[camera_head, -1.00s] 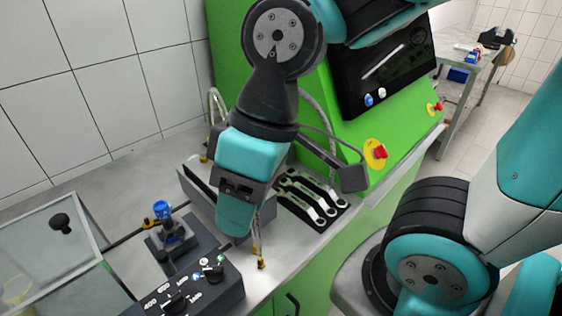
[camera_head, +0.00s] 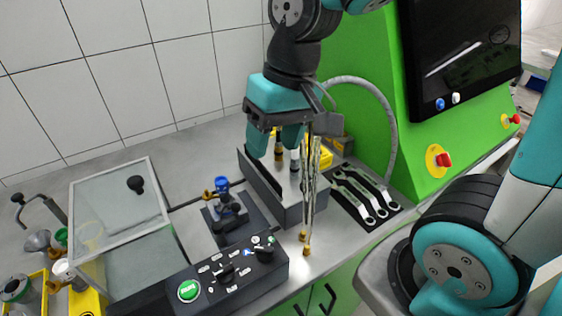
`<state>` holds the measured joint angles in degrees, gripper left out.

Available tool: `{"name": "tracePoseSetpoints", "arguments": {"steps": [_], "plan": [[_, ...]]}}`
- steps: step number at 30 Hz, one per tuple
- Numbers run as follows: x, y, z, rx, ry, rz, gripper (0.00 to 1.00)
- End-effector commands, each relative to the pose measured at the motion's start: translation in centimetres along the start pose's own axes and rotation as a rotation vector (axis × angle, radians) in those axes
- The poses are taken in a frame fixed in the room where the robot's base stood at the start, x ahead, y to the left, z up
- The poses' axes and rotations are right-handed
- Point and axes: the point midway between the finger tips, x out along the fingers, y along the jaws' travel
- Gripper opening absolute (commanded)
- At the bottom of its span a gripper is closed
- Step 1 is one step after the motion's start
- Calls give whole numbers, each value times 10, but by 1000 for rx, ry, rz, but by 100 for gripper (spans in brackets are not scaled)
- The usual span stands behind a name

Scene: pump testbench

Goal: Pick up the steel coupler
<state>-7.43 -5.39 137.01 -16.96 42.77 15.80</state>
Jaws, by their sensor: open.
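My gripper (camera_head: 276,148) points down over the grey block (camera_head: 297,207), with its teal fingers apart. Two small upright cylinders show at the fingers: a dark one with a brassy band (camera_head: 278,153) and a pale, silvery one (camera_head: 295,160). The silvery one looks like the steel coupler, but it is small and partly covered by a finger, so I cannot be sure. I cannot tell whether a finger touches it.
Braided hoses (camera_head: 309,190) with brass ends hang close to the right of my gripper. Several spanners (camera_head: 366,192) lie right of the block. A blue-capped valve (camera_head: 222,187) and a control panel (camera_head: 225,272) stand left and in front. A clear-lidded box (camera_head: 120,212) is further left.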

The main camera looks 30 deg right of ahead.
Motion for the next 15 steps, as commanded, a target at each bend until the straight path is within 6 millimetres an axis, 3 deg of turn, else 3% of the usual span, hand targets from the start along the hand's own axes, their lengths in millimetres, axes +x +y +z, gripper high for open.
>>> {"name": "tracePoseSetpoints", "arguments": {"steps": [1,3,6,10,15], "plan": [[-8,21,-25,163,-3,44,55],[-9,53,-52,383,3,103,55],[-9,92,-78,636,17,173,55],[-5,122,-93,821,31,225,55],[20,133,-93,861,31,237,55]]}}
